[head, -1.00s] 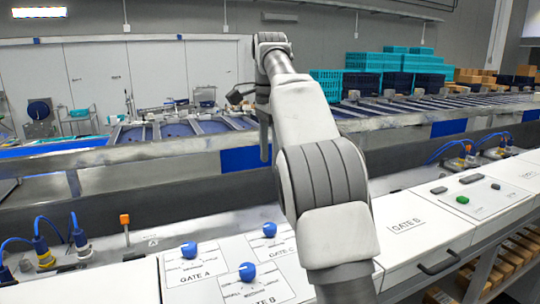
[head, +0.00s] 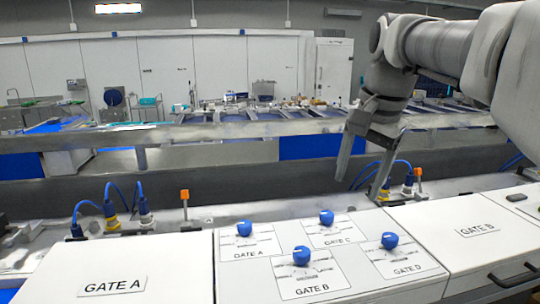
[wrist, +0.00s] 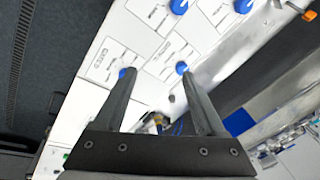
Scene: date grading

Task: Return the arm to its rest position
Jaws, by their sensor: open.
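My gripper (head: 360,178) hangs from my arm at the right of the head view, fingers pointing down and spread apart with nothing between them. It is above the back part of the control panel (head: 235,285), apart from the knobs. The wrist view also shows my gripper (wrist: 160,100) open and empty. Blue knobs for gate A (head: 244,229), gate B (head: 302,255), gate C (head: 326,217) and gate D (head: 390,240) stand on the panel. In the wrist view a finger covers part of one knob (wrist: 122,73).
White covers labelled GATE A (head: 150,255) and GATE B (head: 450,215) flank the panel. Blue cables with yellow plugs (head: 111,220) and an orange-topped post (head: 184,196) stand behind it. A metal rail (head: 230,131) and the sorting line lie beyond.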

